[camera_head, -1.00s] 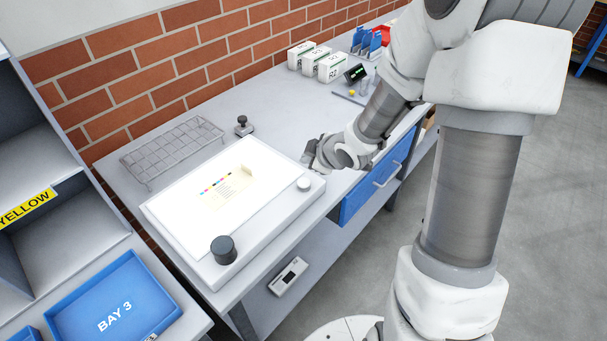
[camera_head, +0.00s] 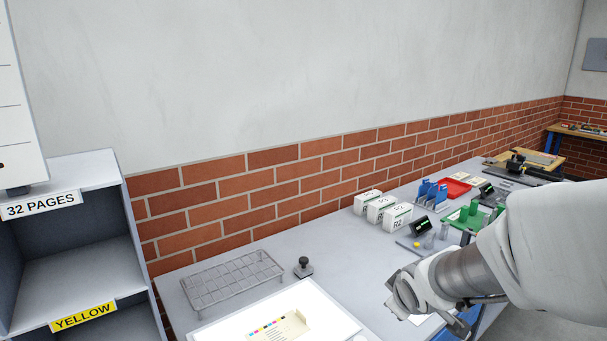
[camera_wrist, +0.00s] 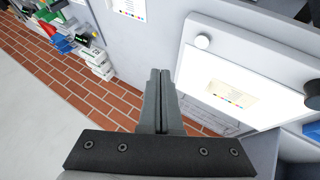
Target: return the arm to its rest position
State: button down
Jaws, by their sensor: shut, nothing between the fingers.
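My gripper (camera_head: 392,300) hangs above the right part of the grey workbench (camera_head: 345,276) in the head view, to the right of the lit white panel (camera_head: 345,325). In the wrist view my gripper (camera_wrist: 158,75) shows its two fingers together and nothing between them. The lit panel (camera_wrist: 262,65) with a printed sheet (camera_wrist: 232,93) on it lies to the right of the fingers there. My arm enters the head view from the right.
A wire rack (camera_head: 232,282) and a small black-knobbed stand (camera_head: 303,267) are on the bench. White R2 boxes (camera_head: 397,218), blue holders (camera_head: 430,193) and a red tray (camera_head: 456,188) stand farther back. A shelf unit (camera_head: 70,255) is at left, a brick wall (camera_head: 270,195) behind.

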jog(key=s+a+r+m, duration=0.1)
jog(key=s+r+m, duration=0.1)
jog(key=s, duration=0.4)
jog(key=s+a+r+m+g, duration=0.1)
jog(key=s+a+r+m, duration=0.1)
jog(key=s, duration=0.5)
jog(key=s+a+r+m+g+y, duration=0.1)
jog(key=s+r+m, duration=0.2)
jog(key=s+r, duration=0.2)
jog(key=shift+s+a+m, duration=0.3)
jog(key=shift+s+m, duration=0.1)
jog(key=shift+s, duration=0.75)
